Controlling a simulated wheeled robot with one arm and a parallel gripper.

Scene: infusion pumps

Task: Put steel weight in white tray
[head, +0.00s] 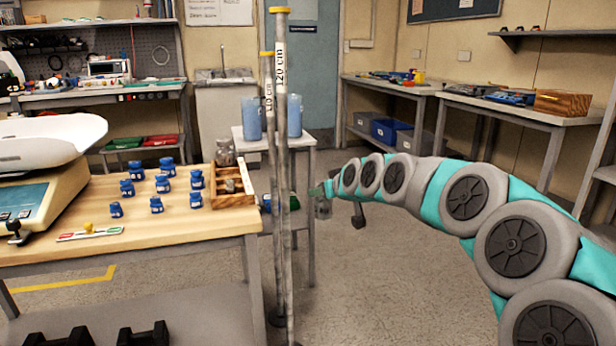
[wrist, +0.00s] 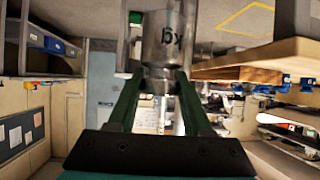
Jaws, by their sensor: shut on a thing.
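The steel weight (wrist: 163,42) is a shiny cylinder with "kg" lettering, large in the wrist view. My gripper (wrist: 160,80) is shut on its narrower neck, with green fingers on both sides. In the head view, the weight (head: 323,208) is small and grey at the end of my outstretched arm, off the table and just right of two tall posts. A wide white tray (head: 45,140) sits on top of the scale at the far left, well away from my gripper. Its inside is mostly hidden by the viewing angle.
Two upright posts (head: 281,150) with length labels stand between my gripper and the wooden table (head: 130,232). The table holds several blue weights (head: 163,184) and a divided wooden box (head: 232,198). A stand with blue cylinders (head: 251,118) is behind. The floor (head: 380,270) is clear near my arm.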

